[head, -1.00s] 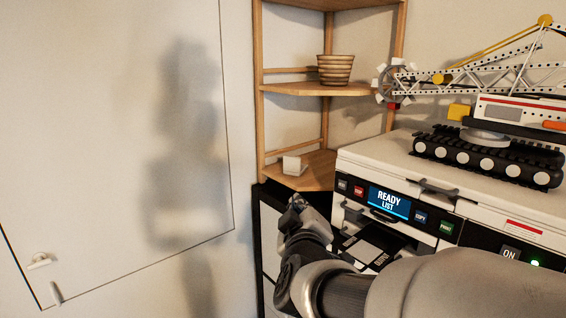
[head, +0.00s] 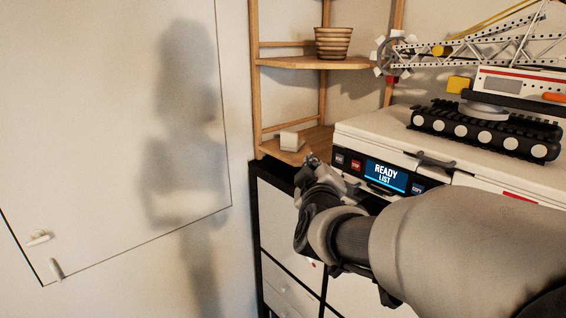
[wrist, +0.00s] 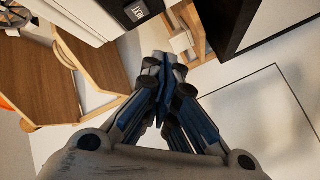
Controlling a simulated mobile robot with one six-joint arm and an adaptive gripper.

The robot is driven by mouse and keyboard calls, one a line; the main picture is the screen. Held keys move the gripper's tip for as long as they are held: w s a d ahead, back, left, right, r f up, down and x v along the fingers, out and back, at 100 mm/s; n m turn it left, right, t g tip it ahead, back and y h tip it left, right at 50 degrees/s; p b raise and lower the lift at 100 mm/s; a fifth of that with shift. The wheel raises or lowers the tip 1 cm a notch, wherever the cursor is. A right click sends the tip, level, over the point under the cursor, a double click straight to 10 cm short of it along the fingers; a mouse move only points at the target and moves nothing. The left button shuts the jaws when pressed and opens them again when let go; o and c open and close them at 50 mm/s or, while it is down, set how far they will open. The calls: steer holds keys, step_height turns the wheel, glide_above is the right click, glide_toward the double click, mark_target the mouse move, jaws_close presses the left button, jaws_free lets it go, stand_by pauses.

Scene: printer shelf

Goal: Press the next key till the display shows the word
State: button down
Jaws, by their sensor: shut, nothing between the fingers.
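The printer (head: 370,131) stands on a black-edged cabinet. Its front panel carries a lit blue display (head: 385,176) reading "READY LIST". Left of the display are a small dark key (head: 339,160) with lettering too small to read and a red key (head: 356,166). My gripper (head: 312,160) is shut and empty, just left of the panel's left end. In the wrist view, the fingertips (wrist: 162,60) are together, below a dark key with pale letters (wrist: 137,12); they appear apart from it. My arm hides the panel's right part.
A toy crane on tracks (head: 484,131) sits on the printer. A wooden corner shelf (head: 300,63) behind holds a striped pot (head: 333,43) and a small white block (head: 291,141). A white door (head: 100,120) is at the left, with free space before it.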

mark_target(332, 159)
steer(key=shift+w+d+b, duration=0.4)
steer(key=shift+w+d, duration=0.2)
steer(key=shift+d, duration=0.25)
steer(key=shift+w+d+b, duration=0.4)
steer(key=shift+w+d, duration=0.15)
steer(key=shift+d, duration=0.25)
steer(key=shift+w+d, duration=0.25)
steer(key=shift+d, duration=0.1)
steer(key=shift+w+d+b, duration=0.25)
steer(key=shift+d+b, duration=0.05)
steer(key=shift+b, duration=0.25)
stand_by(0.7)
steer(key=shift+a, duration=0.1)
steer(key=shift+s+a+p, duration=0.3)
steer(key=shift+s+a, duration=0.2)
steer(key=shift+a, duration=0.1)
